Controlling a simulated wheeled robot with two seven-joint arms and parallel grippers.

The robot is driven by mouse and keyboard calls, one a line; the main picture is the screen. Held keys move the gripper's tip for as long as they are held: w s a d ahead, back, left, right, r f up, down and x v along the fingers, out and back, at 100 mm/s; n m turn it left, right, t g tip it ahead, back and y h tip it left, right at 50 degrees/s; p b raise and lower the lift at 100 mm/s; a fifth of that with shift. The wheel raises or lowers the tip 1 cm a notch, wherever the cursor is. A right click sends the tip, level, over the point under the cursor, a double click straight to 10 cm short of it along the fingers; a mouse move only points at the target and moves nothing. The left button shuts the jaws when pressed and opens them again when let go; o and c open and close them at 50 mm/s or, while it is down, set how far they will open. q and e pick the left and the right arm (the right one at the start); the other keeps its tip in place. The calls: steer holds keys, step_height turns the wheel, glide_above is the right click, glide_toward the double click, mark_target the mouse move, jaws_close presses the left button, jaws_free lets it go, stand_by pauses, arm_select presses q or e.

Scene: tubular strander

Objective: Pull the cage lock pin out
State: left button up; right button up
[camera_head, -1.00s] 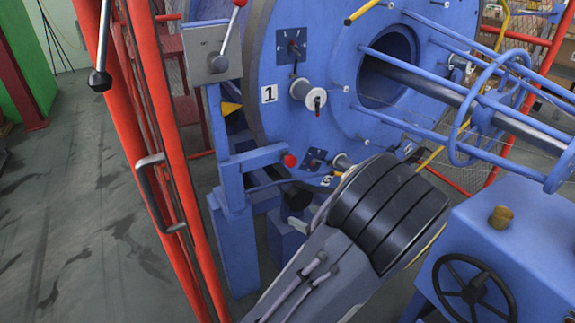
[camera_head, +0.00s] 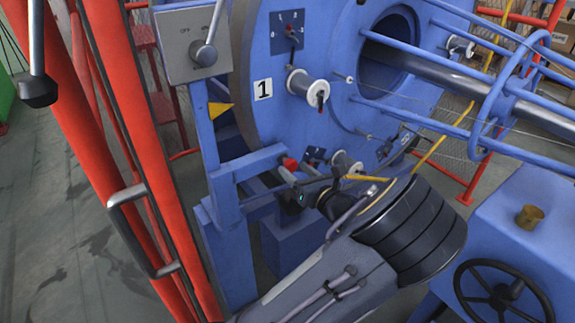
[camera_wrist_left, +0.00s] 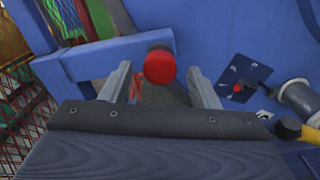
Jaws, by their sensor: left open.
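The cage lock pin shows as a red round knob (camera_head: 290,163) at the end of a blue bracket arm (camera_head: 255,162) beside the big blue disc. The red knob (camera_wrist_left: 159,66) also shows in the left wrist view, between the two grey fingers. My left gripper (camera_head: 297,177) is open at the knob, with one finger on each side. In the wrist view the fingers stand apart from the knob, with gaps on both sides. The pin's shaft is mostly hidden behind the knob. My right gripper is not in view.
A numbered blue disc (camera_head: 320,50) with spools and rods stands behind the bracket. A red guard frame with a metal handle (camera_head: 130,225) is at the left. A lever box (camera_head: 192,45) stands above the bracket. A blue cabinet with a handwheel (camera_head: 500,293) is at the right.

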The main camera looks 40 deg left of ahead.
mark_target(293, 169)
arm_select(q)
steer(key=shift+x, duration=1.85)
